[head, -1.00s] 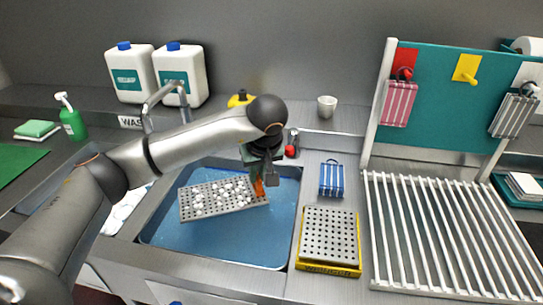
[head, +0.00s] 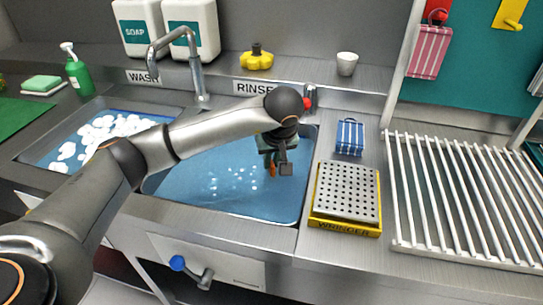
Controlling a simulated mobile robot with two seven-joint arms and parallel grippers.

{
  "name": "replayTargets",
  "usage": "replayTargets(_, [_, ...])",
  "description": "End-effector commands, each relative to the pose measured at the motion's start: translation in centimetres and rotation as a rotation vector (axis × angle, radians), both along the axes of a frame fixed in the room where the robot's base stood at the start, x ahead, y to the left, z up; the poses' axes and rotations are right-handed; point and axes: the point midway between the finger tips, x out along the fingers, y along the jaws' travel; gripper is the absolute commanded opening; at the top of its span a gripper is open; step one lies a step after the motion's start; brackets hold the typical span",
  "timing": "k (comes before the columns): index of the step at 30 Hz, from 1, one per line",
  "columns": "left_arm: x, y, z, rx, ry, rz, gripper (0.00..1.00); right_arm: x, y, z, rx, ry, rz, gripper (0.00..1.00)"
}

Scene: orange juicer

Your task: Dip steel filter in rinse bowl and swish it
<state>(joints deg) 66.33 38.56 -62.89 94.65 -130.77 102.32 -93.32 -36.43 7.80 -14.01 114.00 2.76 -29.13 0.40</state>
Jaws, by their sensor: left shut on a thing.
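The rinse bowl (head: 222,206) is the blue water-filled basin below the RINSE label in the head view. My left gripper (head: 279,168) is low over its right part, pointing down, shut on the steel filter. Only a bit of the filter's orange handle (head: 272,169) shows at the fingers. The perforated plate is not clearly visible; it appears to be under the water. Small white specks (head: 235,186) show in the water left of the gripper. My right gripper is not in view.
A wash basin (head: 60,166) with white suds is at left, with a tap (head: 196,75) between the basins. A yellow wringer (head: 330,228) with a perforated top and a striped blue item (head: 349,138) stand right of the bowl. A white rack (head: 450,205) is farther right.

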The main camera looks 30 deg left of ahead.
Motion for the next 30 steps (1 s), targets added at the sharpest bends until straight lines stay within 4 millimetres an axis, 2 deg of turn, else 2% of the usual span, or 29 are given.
replayTargets(1, [0.0,0.1,-1.2,0.001,0.000,0.001,0.00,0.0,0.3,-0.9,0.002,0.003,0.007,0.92])
replayTargets(3, [0.0,0.1,-2.2,0.002,0.000,0.002,0.00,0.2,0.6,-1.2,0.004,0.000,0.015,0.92])
replayTargets(12, [0.0,0.1,-5.6,0.001,0.000,0.001,0.00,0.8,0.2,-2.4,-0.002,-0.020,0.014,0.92])
replayTargets(19, [0.0,0.1,-6.6,0.000,-0.001,0.002,0.00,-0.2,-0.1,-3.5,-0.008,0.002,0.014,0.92])
replayTargets(30, [0.0,0.0,-6.6,0.000,-0.001,0.001,0.00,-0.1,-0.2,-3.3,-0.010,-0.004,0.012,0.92])
